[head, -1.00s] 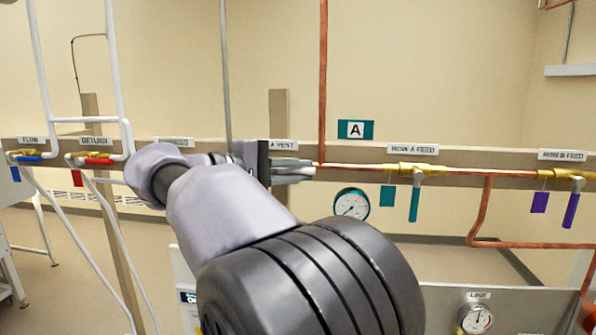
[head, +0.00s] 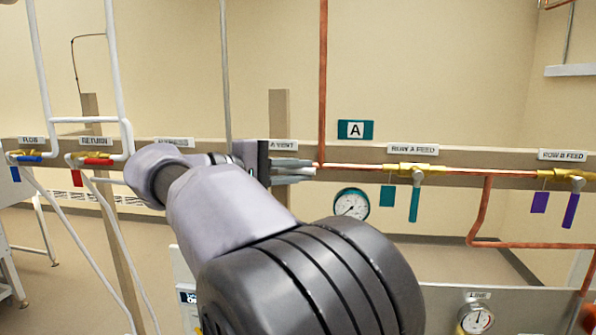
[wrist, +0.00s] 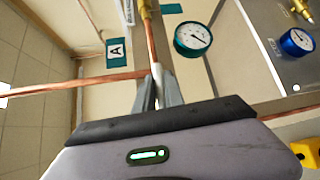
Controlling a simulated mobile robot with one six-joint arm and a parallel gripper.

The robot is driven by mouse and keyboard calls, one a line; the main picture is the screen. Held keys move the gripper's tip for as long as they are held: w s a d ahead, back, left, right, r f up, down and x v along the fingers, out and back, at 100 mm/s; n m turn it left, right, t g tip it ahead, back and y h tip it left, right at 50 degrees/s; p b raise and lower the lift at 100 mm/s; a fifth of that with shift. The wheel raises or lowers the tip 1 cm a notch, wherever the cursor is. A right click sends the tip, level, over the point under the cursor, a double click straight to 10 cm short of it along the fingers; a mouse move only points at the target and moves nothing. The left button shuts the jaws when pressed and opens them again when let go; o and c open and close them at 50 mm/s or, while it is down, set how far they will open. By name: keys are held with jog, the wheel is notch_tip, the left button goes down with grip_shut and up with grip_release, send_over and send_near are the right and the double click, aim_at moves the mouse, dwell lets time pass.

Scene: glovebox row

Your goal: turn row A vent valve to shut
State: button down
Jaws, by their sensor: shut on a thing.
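My gripper (head: 293,171) is at the rail, just below the partly covered vent label (head: 284,146) and left of the copper riser. In the wrist view its two grey fingers (wrist: 158,88) are shut on a narrow pale piece (wrist: 157,72), which appears to be the row A vent valve's handle. It lies in line with the end of the copper pipe. The valve body is hidden behind my gripper and wrist, so its lever angle cannot be read. The teal A sign (head: 355,130) is to the upper right; it also shows in the wrist view (wrist: 117,51).
The row A feed valve (head: 415,170), with a teal lever, is to the right, and row B feed (head: 570,176), with a purple lever, beyond it. A teal gauge (head: 351,204) hangs below the pipe. A copper riser (head: 323,80) stands close to my fingertips.

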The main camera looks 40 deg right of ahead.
dwell(0.7)
jog(key=shift+f+m+t+y, duration=0.3)
jog(key=shift+f+m+y, duration=0.45)
jog(key=shift+y, duration=0.25)
jog(key=w+a+f+m+t+y+b, duration=0.3)
jog(key=w+f+m+t+y+b, duration=0.1)
jog(key=m+t+y+b, duration=0.2)
jog(key=shift+w+a+m+t+y+b, duration=0.2)
jog(key=shift+a+m+t+y+b, duration=0.15)
jog(key=shift+t+y, duration=0.8)
jog(key=shift+a+y, duration=0.1)
jog(key=shift+y, duration=0.25)
jog(key=c, duration=1.4)
grip_release()
jog(key=shift+w+f, duration=0.1)
jog(key=shift+f, duration=0.05)
jog(key=shift+c, duration=0.2)
